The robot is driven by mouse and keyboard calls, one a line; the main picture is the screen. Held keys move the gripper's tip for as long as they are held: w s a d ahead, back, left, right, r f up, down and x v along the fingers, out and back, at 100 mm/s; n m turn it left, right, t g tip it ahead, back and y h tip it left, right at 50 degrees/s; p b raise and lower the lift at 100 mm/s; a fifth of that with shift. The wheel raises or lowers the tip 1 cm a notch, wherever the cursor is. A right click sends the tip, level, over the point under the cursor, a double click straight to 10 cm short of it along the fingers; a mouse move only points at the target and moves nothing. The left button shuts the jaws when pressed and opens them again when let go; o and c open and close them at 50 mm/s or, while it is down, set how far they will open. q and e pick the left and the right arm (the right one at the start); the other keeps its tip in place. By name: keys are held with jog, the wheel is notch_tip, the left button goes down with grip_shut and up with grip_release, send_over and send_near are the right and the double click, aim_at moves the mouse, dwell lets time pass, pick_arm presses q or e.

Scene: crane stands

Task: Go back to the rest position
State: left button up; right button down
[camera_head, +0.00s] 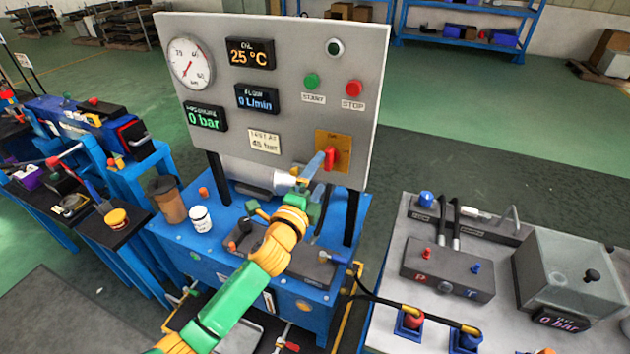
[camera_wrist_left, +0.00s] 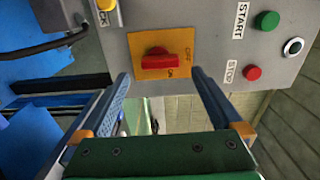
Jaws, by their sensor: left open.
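A red rotary switch (camera_head: 331,158) sits on an orange plate (camera_head: 341,140) at the lower right of the grey gauge panel (camera_head: 290,60). My left gripper (camera_head: 312,168) is in front of the panel, just left of the switch in the head view. In the left wrist view, the red switch (camera_wrist_left: 160,60) lies ahead of my left gripper (camera_wrist_left: 161,76), near the line between its fingertips. The fingers are wide apart with nothing held. Contact with the switch cannot be made out. My right gripper is not in view.
The panel stands on a blue bench (camera_head: 225,255) with a white cup (camera_head: 200,219) and a brown canister (camera_head: 167,199). A grey table (camera_head: 410,255) with a clear box (camera_head: 565,270) and hoses stands at the right. Blue stands fill the left. Green floor (camera_head: 480,100) lies open behind.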

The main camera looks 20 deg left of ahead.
pick_arm(q)
jog(key=s, duration=0.2)
jog(key=shift+s, duration=0.3)
jog(key=s+a+f+n+g, duration=0.1)
jog(key=s+f+n+g, duration=0.15)
jog(key=f, duration=0.75)
jog(key=s+a+f+n+g, duration=0.1)
jog(key=s+f+n+g, duration=0.15)
jog(key=f, duration=0.75)
jog(key=s+f+n+g, duration=0.45)
jog(key=s+f, duration=0.65)
jog(key=f, duration=0.4)
jog(key=s+f+n+g, duration=0.2)
jog(key=s+f, duration=0.1)
jog(key=s, duration=0.6)
jog(key=s+f+n+g, duration=0.2)
jog(key=s+f+g, duration=0.1)
jog(key=s, duration=0.6)
jog(key=s+f+n+g, duration=0.2)
jog(key=s+f, duration=0.3)
jog(key=s, duration=0.4)
jog(key=shift+s+d+y, duration=0.2)
jog(key=shift+d+y, duration=0.1)
jog(key=shift+d, duration=0.15)
